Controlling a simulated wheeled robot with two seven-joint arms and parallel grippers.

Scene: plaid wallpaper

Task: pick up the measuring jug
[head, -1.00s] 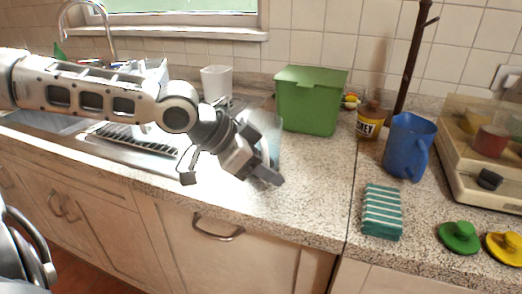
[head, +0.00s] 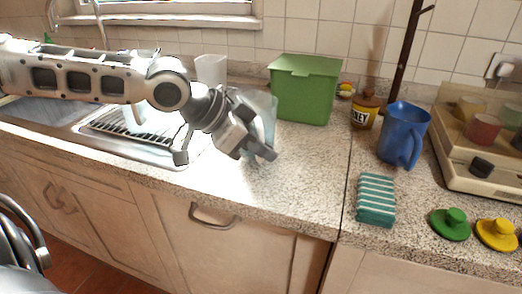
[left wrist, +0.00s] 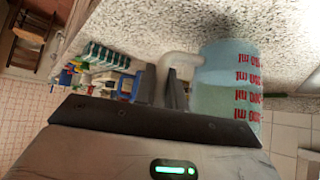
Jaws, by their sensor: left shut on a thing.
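The measuring jug (left wrist: 228,88) is clear with a bluish tint and red volume marks. In the left wrist view it lies sideways in the picture, with its pale handle (left wrist: 181,61) at the fingers. In the head view the jug (head: 264,107) shows partly behind my left gripper (head: 262,153), above the counter between sink and green box. My left gripper, also in the left wrist view (left wrist: 161,86), is shut on the jug's handle. I cannot tell whether the jug's base is clear of the counter. My right gripper is not in view.
The green lidded box (head: 303,92) stands close behind the jug. The front counter (head: 275,195) is clear.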

